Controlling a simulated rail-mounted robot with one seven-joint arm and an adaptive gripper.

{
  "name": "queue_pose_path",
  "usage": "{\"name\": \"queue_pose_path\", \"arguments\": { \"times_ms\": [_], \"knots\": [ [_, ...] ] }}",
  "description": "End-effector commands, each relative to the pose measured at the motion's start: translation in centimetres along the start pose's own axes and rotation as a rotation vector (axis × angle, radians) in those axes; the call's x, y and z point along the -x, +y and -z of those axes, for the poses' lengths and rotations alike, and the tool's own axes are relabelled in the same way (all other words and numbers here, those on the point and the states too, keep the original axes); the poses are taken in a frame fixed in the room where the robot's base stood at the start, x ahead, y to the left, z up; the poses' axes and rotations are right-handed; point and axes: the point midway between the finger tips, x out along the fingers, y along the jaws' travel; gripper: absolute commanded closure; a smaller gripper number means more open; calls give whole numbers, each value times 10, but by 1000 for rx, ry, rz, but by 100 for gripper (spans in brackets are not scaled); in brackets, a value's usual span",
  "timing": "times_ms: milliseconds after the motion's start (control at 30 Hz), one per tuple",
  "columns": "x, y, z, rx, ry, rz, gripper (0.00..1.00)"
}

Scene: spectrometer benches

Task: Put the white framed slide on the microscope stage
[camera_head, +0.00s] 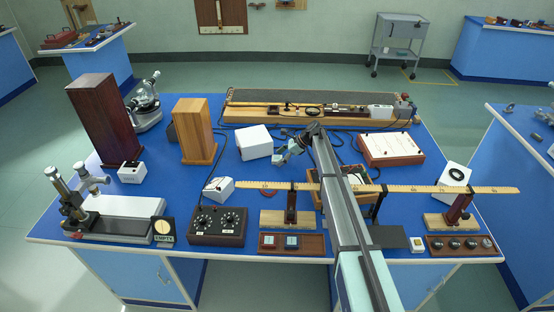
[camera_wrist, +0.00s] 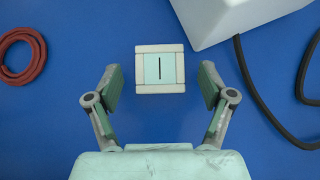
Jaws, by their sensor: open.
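The white framed slide (camera_wrist: 152,68) lies flat on the blue bench top in the wrist view. It has a pale green centre with a dark upright slit. My gripper (camera_wrist: 160,82) is open and empty, one finger on each side of the slide in the picture and apart from it. The height between them is hard to tell. In the head view my gripper (camera_head: 289,149) hangs over the middle of the bench, and I cannot make out the slide there.
A red ring (camera_wrist: 42,55) lies left of the slide; a white box (camera_wrist: 225,18) and a dark cable (camera_wrist: 252,85) are at its right. A dark control box (camera_head: 217,226), a tray (camera_head: 313,253) of small slides and a long ruler (camera_head: 420,189) crowd the bench front.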

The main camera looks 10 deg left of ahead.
Motion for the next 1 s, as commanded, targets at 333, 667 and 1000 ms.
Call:
{"name": "queue_pose_path", "arguments": {
  "times_ms": [333, 667, 1000],
  "knots": [
    [0, 0, 0, 0, 0, 0, 83],
    [1, 0, 0, 0, 1, 0, 89],
    [19, 0, -18, 2, 0, 2, 89]
  ]
}}
